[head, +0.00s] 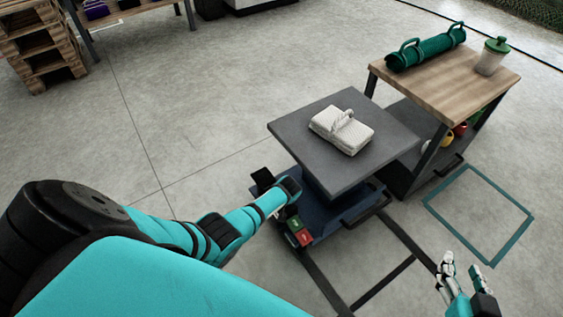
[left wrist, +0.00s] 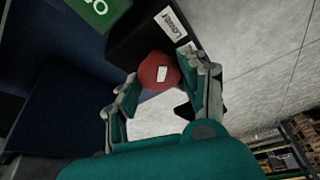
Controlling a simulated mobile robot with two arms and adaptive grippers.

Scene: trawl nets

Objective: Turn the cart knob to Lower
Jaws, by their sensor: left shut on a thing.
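The cart (head: 285,128) has a flat dark grey top and a blue base. In the left wrist view its round red knob (left wrist: 152,76) carries a small white mark. A white label reading "Lower" (left wrist: 172,23) sits on the dark panel just beyond the knob. My left gripper (left wrist: 160,86) is shut on the knob, one finger on each side. My right gripper (head: 459,267) is open and empty at the lower right, away from the cart.
A white woven bundle (head: 341,130) lies on the cart top. Green (head: 293,224) and red (head: 304,238) controls sit on its near side. A wooden-topped table (head: 450,88) with a green roll (head: 425,47) and lidded cup (head: 491,57) stands close behind right. Floor on the left is clear.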

